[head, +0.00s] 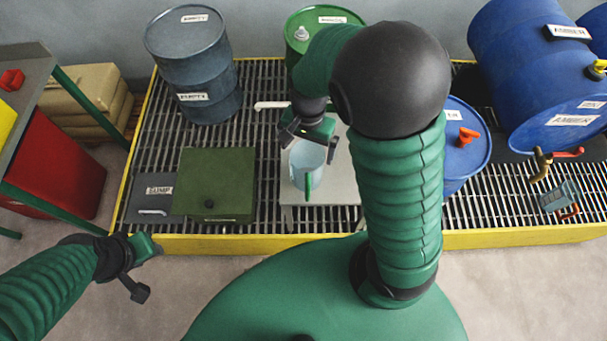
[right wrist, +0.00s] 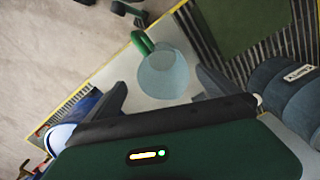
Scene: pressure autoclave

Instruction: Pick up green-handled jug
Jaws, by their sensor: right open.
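The green-handled jug (head: 306,161) is pale, translucent blue and stands upright on a small light grey stand (head: 341,185). Its green handle (head: 308,188) faces toward me in the head view. In the right wrist view the jug (right wrist: 165,74) shows between the two dark fingers, with its handle (right wrist: 142,42) pointing away from the palm. My right gripper (head: 307,138) is open and empty, just above and behind the jug, apart from it as far as I can tell. My left gripper (head: 145,268) is low at the left, away from the jug; its jaw opening is unclear.
A grey drum (head: 193,70) and a green drum (head: 318,22) stand behind on the yellow-edged grating. A green box (head: 214,183) lies left of the stand. Blue drums (head: 535,70) are at right. A red bin (head: 60,165) is far left.

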